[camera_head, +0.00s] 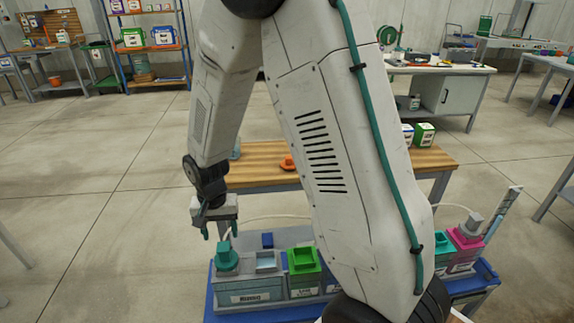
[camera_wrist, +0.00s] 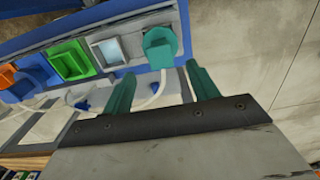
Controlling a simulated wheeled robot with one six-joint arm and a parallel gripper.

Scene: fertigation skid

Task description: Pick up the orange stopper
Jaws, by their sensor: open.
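An orange object (camera_head: 287,163), perhaps the orange stopper, lies on the wooden bench top in the head view, partly hidden by my arm. In the wrist view an orange piece (camera_wrist: 9,76) shows at the left edge, on the skid beyond the green one, cut off by the frame. I cannot tell whether it is a stopper. My gripper (camera_head: 220,231) points down above the teal stopper (camera_head: 227,258) at the skid's left end. In the wrist view my gripper (camera_wrist: 162,86) has its teal fingers apart with nothing between them; the teal stopper (camera_wrist: 160,47) is just beyond them.
The skid holds a green-topped tank (camera_head: 304,262), a grey square opening (camera_head: 267,261) and a pink tank (camera_head: 465,240) at right. My arm hides its middle. A wooden bench (camera_head: 260,178) stands behind; a thin pale hose (camera_wrist: 150,98) runs near my fingers. Floor at left is clear.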

